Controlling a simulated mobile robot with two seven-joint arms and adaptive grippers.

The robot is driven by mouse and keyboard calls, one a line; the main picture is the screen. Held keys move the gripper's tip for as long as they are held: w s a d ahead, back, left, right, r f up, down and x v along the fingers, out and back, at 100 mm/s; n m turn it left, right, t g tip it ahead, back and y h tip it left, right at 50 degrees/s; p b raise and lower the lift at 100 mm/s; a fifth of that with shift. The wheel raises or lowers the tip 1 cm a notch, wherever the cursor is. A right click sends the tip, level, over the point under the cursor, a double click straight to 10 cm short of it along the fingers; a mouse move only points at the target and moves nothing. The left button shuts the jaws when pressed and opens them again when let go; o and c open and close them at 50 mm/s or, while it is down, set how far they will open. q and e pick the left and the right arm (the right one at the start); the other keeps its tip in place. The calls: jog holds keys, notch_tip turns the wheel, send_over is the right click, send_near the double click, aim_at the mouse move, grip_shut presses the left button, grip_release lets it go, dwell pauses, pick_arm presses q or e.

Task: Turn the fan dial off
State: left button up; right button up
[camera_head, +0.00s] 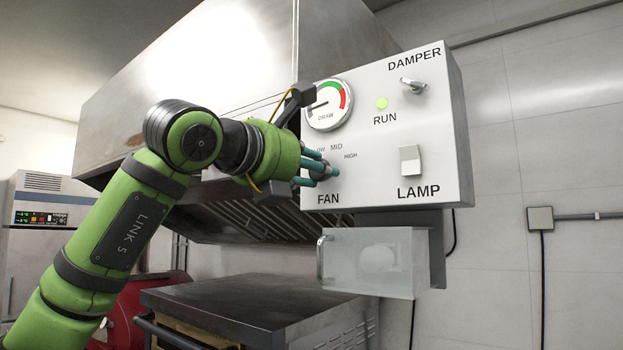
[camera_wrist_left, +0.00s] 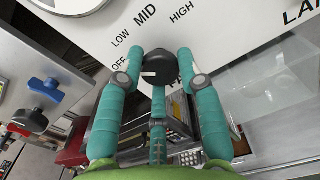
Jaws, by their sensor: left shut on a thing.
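The fan dial (camera_wrist_left: 157,66) is a small dark knob on the white control panel. Its white mark points left, towards the OFF label side, in the left wrist view. My left gripper (camera_wrist_left: 158,72) has its teal fingers around the dial and is shut on it. In the head view my left gripper (camera_head: 326,170) is at the panel's lower left, above the FAN label, and mostly hides the dial. My right gripper is not in view.
The control panel (camera_head: 442,155) also carries a draw gauge (camera_head: 326,105), a lit green RUN light (camera_head: 381,103), a DAMPER toggle (camera_head: 412,85) and a LAMP switch (camera_head: 410,160). A clear box (camera_head: 368,263) hangs below. The steel hood (camera_head: 225,60) is behind my arm.

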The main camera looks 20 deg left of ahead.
pick_arm(q)
jog(key=shift+r+n+b, duration=0.15)
jog(key=shift+n+b, duration=0.35)
jog(key=shift+n, duration=0.7)
jog(key=shift+a+r, duration=0.1)
jog(key=o, duration=1)
jog(key=shift+o, duration=0.7)
jog(key=shift+w+f, duration=0.15)
jog(key=shift+f, duration=0.05)
jog(key=v, duration=1.2)
